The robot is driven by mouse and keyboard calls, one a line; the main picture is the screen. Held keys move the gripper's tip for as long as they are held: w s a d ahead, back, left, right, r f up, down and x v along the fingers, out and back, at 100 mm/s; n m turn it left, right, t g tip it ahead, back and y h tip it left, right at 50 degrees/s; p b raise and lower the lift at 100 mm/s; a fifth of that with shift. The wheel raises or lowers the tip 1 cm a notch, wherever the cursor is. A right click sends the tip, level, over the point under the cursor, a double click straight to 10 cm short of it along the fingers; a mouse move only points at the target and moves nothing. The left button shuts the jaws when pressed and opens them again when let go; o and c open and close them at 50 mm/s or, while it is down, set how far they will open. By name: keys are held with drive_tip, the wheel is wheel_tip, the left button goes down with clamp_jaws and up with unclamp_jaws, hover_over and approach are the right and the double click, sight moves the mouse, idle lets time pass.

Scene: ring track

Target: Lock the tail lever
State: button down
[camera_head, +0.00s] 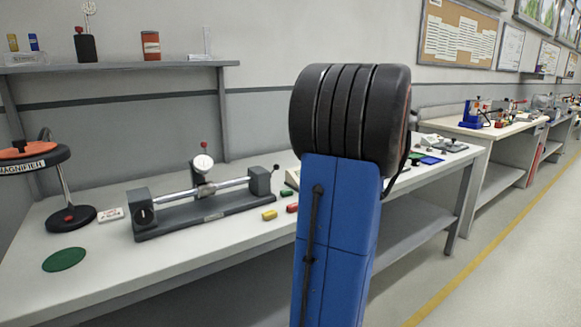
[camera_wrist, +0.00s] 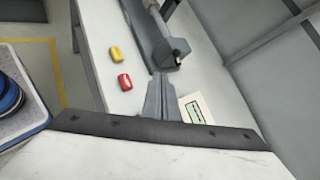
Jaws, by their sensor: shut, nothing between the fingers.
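The bench-centre fixture (camera_head: 205,213) stands on the white bench in the head view, with a dark grey base, an end block on each side and a bar between them. A thin lever with a dark knob (camera_head: 276,167) rises at its right-hand tail block (camera_head: 260,181); I cannot tell its lock state. In the wrist view the fixture's end (camera_wrist: 158,42) shows at the top. My gripper (camera_wrist: 162,78) is shut and empty, its tips in line with that end; contact cannot be told. In the head view my blue arm hides the gripper.
A yellow block (camera_head: 270,214) and a red block (camera_head: 292,208) lie in front of the tail block. A dial gauge (camera_head: 203,163) stands mid-fixture. A magnifier (camera_head: 30,155) and a green disc (camera_head: 64,259) are at the left. The bench front is mostly clear.

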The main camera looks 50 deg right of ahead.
drive_tip(key=shift+m+t, duration=0.5)
drive_tip(key=shift+m, duration=0.1)
drive_tip(key=d, duration=0.1)
drive_tip(key=s+d, duration=0.1)
drive_tip(key=s+d+r, duration=0.1)
drive_tip(key=d, duration=0.1)
drive_tip(key=shift+s+d, duration=0.1)
drive_tip(key=shift+s, duration=0.1)
drive_tip(key=a+r+x, duration=0.1)
drive_tip(key=r+x, duration=0.1)
drive_tip(key=x, duration=1.1)
drive_tip(key=shift+w, duration=0.25)
drive_tip(key=shift+r, duration=0.15)
drive_tip(key=shift+w+r+g, duration=0.15)
drive_tip(key=shift+w+g, duration=0.05)
drive_tip(key=shift+g, duration=0.2)
